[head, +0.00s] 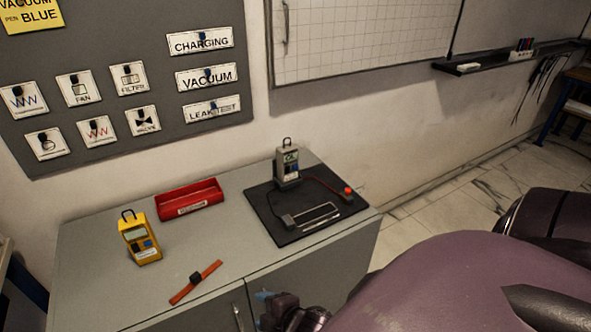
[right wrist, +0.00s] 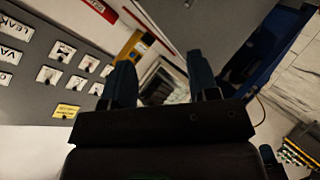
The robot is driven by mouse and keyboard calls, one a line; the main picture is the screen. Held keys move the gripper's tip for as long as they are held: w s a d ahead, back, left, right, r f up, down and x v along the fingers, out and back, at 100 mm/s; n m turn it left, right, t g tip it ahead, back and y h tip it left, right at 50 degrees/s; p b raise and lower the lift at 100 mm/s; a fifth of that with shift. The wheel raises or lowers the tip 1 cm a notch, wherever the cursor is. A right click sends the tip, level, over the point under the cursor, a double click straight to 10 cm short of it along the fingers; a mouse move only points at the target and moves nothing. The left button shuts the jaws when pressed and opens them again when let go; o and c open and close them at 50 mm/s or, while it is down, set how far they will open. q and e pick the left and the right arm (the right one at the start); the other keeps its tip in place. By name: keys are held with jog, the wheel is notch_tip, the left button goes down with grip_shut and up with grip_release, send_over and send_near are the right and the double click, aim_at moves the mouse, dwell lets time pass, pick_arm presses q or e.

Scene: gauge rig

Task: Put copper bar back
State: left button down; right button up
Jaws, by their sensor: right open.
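The copper bar (head: 210,272), a flat orange-red strip with a small black block on its middle, lies slanted on the grey cabinet top near its front edge in the head view. I cannot make it out in the right wrist view. My right gripper (head: 268,297) is at the cabinet's front edge, to the right of the bar and apart from it. In the right wrist view its two blue fingers (right wrist: 161,75) are spread with nothing held between them. A red tray (head: 190,199) with a label stands behind the bar. My left gripper is out of view.
A yellow meter (head: 141,238) stands behind and left of the bar. A black mat (head: 262,205) at the right holds a grey meter (head: 288,166), leads and a metal frame. The cabinet top (head: 235,235) between bar and mat is clear. A labelled grey board (head: 140,60) hangs behind.

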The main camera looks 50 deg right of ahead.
jog(key=s+d+f+m+h, duration=0.1)
jog(key=s+d+m, duration=0.3)
jog(key=m, duration=0.7)
jog(key=shift+s+f+m, duration=0.15)
jog(key=shift+s+m, duration=0.25)
jog(key=shift+s, duration=0.4)
jog(key=shift+d, duration=0.1)
